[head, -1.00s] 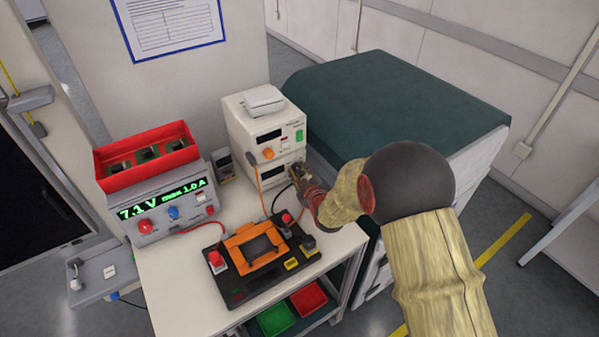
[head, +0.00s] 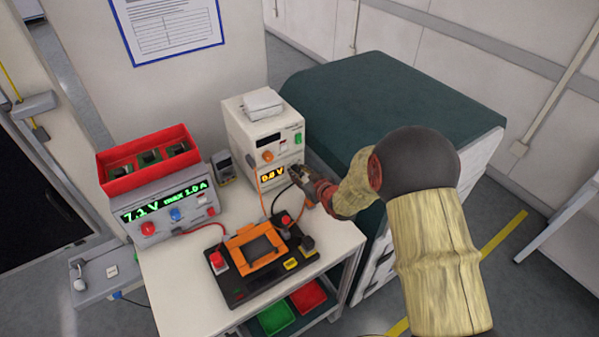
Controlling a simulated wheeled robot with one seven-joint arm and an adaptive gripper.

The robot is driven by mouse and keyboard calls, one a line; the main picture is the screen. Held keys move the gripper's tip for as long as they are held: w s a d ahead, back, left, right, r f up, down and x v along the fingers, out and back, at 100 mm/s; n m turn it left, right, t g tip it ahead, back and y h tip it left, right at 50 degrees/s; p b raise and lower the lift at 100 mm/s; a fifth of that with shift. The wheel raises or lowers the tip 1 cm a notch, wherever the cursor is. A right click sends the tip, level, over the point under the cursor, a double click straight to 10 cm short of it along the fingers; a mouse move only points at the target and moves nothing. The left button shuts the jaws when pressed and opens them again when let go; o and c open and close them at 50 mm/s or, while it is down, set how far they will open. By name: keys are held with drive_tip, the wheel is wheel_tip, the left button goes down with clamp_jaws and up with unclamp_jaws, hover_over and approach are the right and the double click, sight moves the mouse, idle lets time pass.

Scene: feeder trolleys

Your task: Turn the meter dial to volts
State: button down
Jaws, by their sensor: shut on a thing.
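My gripper (head: 297,176) is at the right side of the meter's front, just right of the display. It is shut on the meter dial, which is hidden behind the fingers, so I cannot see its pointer.
A black fixture with an orange frame (head: 238,243) and cables lie in front. A green-topped cabinet (head: 390,95) stands right.

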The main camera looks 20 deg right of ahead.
drive_tip(key=shift+f, duration=0.1)
drive_tip(key=c, duration=1.8)
unclamp_jaws()
drive_tip(key=shift+o, duration=0.2)
drive_tip(key=v, duration=1.2)
